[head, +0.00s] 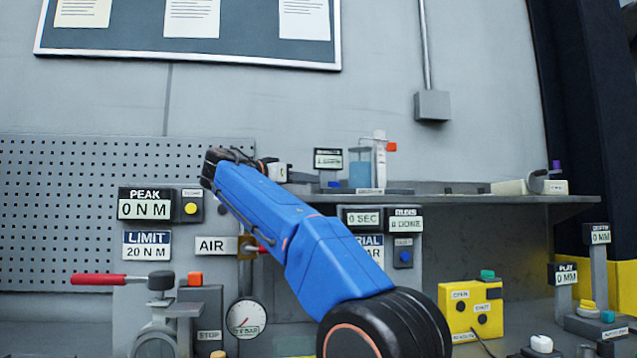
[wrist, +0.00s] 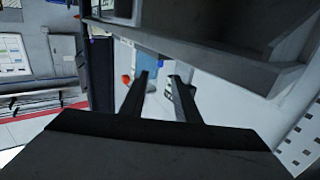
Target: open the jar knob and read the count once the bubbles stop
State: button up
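The jar (head: 360,168), clear with blue liquid, stands on the shelf beside a pale upright tube (head: 380,160). An orange knob (head: 391,147) sticks out to the right near the tube's top. A small display (head: 328,159) stands left of the jar; its text is too small to read. Bubbles cannot be made out. My gripper is left of the display in the head view, its fingers largely hidden by my arm. In the wrist view my gripper (wrist: 160,78) is open, with nothing between its fingers. A small orange-red part (wrist: 126,78) shows beyond the left finger.
The shelf (head: 480,203) runs right, with a pale device (head: 515,187) at its far end. Below are the AIR label (head: 211,245), a pressure gauge (head: 246,319), a red-handled lever (head: 100,279) and a yellow box (head: 470,308). The shelf's middle is largely clear.

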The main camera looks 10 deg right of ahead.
jog(key=shift+v, duration=2.6)
